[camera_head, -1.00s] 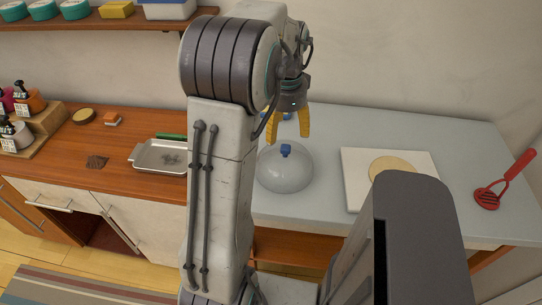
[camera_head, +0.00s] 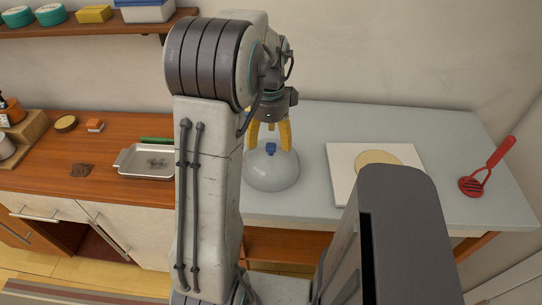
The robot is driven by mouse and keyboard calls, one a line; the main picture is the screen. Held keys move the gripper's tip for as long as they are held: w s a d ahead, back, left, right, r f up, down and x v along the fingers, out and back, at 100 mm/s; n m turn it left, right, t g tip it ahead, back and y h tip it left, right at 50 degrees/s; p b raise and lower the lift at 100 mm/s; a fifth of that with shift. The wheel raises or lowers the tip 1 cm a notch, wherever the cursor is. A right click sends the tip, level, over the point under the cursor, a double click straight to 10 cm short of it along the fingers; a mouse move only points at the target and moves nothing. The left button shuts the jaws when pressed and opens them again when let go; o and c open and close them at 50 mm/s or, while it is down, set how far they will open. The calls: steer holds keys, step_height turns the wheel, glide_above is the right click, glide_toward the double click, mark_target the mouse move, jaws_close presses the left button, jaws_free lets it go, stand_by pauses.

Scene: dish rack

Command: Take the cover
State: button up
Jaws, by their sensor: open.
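The cover (camera_head: 271,173) is a clear glass dome with a small blue knob (camera_head: 271,148) on top. It rests on the pale grey counter in the middle of the head view. My gripper (camera_head: 270,148) points down over the cover, with its yellow fingers open. The fingertips appear on either side of the blue knob. I cannot tell whether they touch the dome or knob. My arm hides the counter just left of the cover.
A white board (camera_head: 343,183) with a round tan flat piece (camera_head: 378,160) lies right of the cover. A metal tray (camera_head: 145,164) sits on the wooden counter (camera_head: 48,160) at left. The grey counter's back is clear.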

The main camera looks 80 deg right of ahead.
mark_target(271, 147)
steer(key=shift+s+f, duration=0.1)
steer(key=shift+f, duration=2.1)
steer(key=shift+c, duration=0.2)
steer(key=shift+a, duration=0.1)
jaws_close()
